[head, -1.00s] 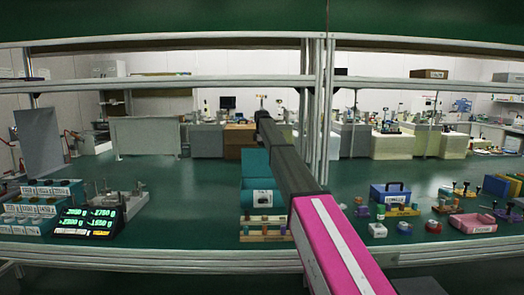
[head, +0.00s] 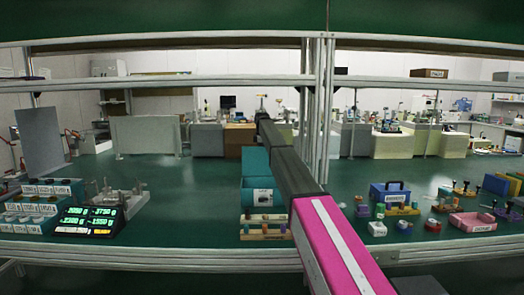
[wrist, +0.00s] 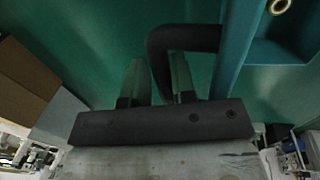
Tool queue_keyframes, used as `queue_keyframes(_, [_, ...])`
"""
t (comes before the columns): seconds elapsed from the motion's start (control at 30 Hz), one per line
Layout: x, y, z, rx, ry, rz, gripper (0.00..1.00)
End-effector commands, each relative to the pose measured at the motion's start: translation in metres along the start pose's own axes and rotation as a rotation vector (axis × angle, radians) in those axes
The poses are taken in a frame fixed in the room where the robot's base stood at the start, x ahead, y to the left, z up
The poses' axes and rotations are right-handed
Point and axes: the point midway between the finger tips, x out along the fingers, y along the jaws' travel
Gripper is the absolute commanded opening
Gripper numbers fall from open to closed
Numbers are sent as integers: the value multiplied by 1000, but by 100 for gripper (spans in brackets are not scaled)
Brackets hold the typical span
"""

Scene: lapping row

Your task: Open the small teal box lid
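The small teal box (head: 247,198) stands on the green bench left of my arm in the head view, with a white label on its front. Its teal lid (head: 256,162) stands raised at the back, partly hidden by my arm. In the wrist view the box (wrist: 290,50) shows at the upper right, with a brass ring inside, and the lid (wrist: 233,45) is seen nearly edge-on. A bent black handle (wrist: 185,38) runs from the lid down between the fingers of my gripper (wrist: 158,75). The fingers appear closed around it. My gripper is hidden in the head view.
A wooden rack (head: 265,233) with small pegs stands in front of the box. A blue box (head: 390,192) and a pink tray (head: 472,222) lie to the right. A scale display (head: 88,220) is at the left. Metal posts (head: 318,110) rise behind my arm.

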Motion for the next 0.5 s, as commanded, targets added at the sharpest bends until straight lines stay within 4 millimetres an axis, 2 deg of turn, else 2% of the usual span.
queue_keyframes(0.03, [-1,16,0,-2,0,27,37])
queue_keyframes(0.07, [-1,16,0,-2,0,27,42])
queue_keyframes(0.5, [-2,11,0,0,1,27,42])
